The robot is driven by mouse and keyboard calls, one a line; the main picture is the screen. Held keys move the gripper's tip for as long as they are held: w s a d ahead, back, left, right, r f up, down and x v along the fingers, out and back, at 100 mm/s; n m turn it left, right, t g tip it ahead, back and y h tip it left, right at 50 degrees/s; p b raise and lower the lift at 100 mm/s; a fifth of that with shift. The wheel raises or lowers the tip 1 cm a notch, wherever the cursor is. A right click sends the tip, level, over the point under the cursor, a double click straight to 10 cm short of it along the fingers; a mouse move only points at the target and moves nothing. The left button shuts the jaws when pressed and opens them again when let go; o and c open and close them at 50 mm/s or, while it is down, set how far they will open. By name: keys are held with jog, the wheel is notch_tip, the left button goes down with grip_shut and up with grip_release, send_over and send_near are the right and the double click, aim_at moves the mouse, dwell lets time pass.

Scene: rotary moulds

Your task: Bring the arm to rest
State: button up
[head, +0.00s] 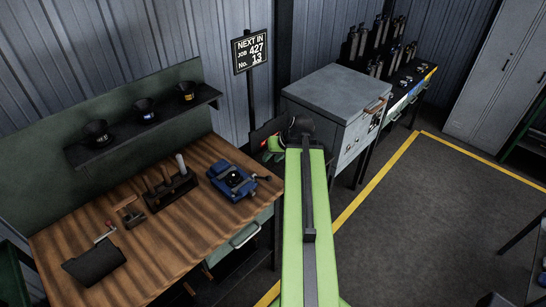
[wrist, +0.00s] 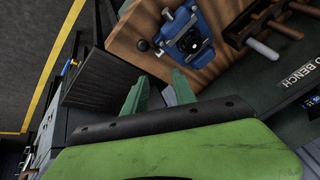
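My arm stretches forward from the bottom of the head view, in light green. My gripper (head: 272,150) is at its far end, just beyond the right end of the wooden bench, partly hidden by the dark wrist. In the wrist view my gripper (wrist: 160,92) shows two green fingers standing apart with nothing between them. It is open and empty. The blue vise (head: 232,181) sits on the bench to its left. The vise (wrist: 190,40) also shows in the wrist view, beyond the fingertips and apart from them.
The wooden bench (head: 165,240) holds a tool rack (head: 172,188) and a dark block (head: 94,264). A shelf (head: 130,133) above carries several black cups. A grey cabinet (head: 335,95) stands beyond my gripper. Floor (head: 420,220) at right is clear.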

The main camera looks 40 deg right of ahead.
dwell(0.4)
jog(key=w+a+f+n+g+y+b, duration=0.1)
jog(key=w+a+f+n+b, duration=0.2)
jog(key=a, duration=0.7)
jog(key=w+a+f+n+b, duration=0.1)
jog(key=w+a+f+b, duration=0.2)
jog(key=a, duration=0.7)
jog(key=w+a+f+n+g+y+b, duration=0.1)
jog(key=w+a+f+n+b, duration=0.3)
jog(key=a, duration=0.9)
jog(key=s+a+f+g, duration=0.1)
jog(key=a, duration=0.2)
jog(key=a+f+g, duration=0.1)
jog(key=a, duration=0.2)
jog(key=shift+s+a+f, duration=0.15)
jog(key=shift+a+f, duration=0.05)
jog(key=shift+a, duration=0.2)
jog(key=shift+s+a+f+g+h, duration=0.2)
jog(key=shift+s+a+f+h, duration=0.05)
jog(key=shift+s+a, duration=0.25)
jog(key=shift+s+a+f+g+h, duration=0.25)
jog(key=shift+s+a, duration=0.1)
jog(key=shift+a, duration=0.1)
jog(key=shift+m+g+h, duration=0.6)
jog(key=shift+m+g, duration=0.05)
jog(key=shift+m, duration=0.15)
jog(key=s+d, duration=0.3)
jog(key=shift+r, duration=0.1)
